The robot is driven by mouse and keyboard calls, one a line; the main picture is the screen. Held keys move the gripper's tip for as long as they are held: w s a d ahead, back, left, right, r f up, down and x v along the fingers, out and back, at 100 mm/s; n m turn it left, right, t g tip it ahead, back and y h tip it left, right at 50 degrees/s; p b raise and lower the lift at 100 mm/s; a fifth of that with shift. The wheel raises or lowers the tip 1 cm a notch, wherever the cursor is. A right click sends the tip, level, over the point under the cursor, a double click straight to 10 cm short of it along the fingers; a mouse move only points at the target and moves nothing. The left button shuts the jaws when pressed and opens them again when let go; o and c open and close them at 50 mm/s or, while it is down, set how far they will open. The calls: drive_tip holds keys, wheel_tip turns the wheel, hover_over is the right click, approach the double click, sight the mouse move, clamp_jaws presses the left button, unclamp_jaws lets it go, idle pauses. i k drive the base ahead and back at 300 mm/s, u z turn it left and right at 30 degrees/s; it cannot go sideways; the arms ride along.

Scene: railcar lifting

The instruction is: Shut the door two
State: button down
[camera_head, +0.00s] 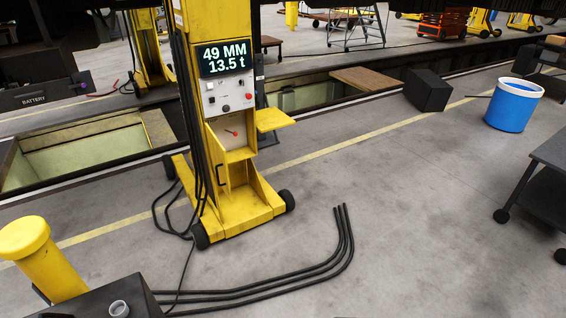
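A yellow lifting jack column (238,195) stands upright left of centre on small black wheels. Its display (224,58) reads 49 MM and 13.5 t, above a grey control panel (228,94) with a red button. Below the panel is a recess (232,131) with a small red part inside. A yellow flap (273,119) sticks out level to the right of the column. Lower down, a narrow yellow panel with a black handle (220,175) stands at an angle to the front. I see no number marking door two. My gripper is not in view.
Black cables (290,277) lie on the floor in front of the column. A yellow post (42,258) is at lower left. A blue bin (512,108), a black box (428,91) and a wheeled dark table (546,150) are at right. Open pits (85,150) lie behind.

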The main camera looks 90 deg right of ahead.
sight(217, 152)
drive_tip(key=z, duration=2.35)
drive_tip(key=i, duration=1.7)
drive_tip(key=u, duration=0.05)
